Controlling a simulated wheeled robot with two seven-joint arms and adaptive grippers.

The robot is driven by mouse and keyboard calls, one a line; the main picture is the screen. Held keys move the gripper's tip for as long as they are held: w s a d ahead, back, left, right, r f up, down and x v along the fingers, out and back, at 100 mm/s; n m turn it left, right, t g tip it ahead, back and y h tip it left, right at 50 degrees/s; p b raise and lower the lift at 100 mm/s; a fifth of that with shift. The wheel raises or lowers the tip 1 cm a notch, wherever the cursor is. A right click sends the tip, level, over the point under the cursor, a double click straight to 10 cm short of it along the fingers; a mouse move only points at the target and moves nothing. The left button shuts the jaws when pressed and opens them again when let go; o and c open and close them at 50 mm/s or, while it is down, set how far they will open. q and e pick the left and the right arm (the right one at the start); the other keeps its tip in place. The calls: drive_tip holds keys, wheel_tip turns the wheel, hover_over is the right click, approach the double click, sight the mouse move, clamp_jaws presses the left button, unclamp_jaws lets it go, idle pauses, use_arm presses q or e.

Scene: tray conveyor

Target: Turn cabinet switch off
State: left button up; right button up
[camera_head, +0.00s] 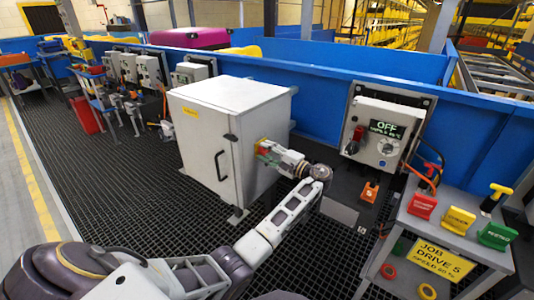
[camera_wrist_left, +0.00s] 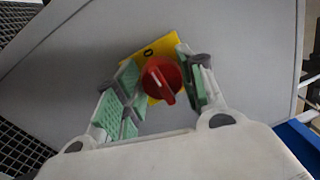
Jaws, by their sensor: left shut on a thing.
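The white cabinet (camera_head: 205,142) stands on the dark grating floor, with a dark handle (camera_head: 220,158) on its front door. Its switch is a red knob (camera_wrist_left: 161,76) with a white line, on a yellow plate (camera_wrist_left: 163,46) with a dark 0 mark visible. My left gripper (camera_head: 268,151) reaches the cabinet's right side, where the arm hides most of the switch in the head view. In the left wrist view, the green-padded fingers (camera_wrist_left: 160,86) are on either side of the knob, shut on it. The white line points down and slightly right. My right gripper is not in view.
A control box (camera_head: 380,133) with an OFF display and red knob is mounted right of the cabinet. An orange block (camera_head: 370,191) is below it. A grey stand (camera_head: 440,222) with red, yellow and green blocks is at the right. Blue conveyor walls (camera_head: 330,85) run behind.

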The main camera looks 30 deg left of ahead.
use_arm(q)
drive_tip(key=shift+f, duration=0.1)
drive_tip(key=o, duration=1)
drive_tip(key=d, duration=1.2)
drive_tip(key=shift+s+f, duration=0.4)
drive_tip(key=shift+s, duration=0.05)
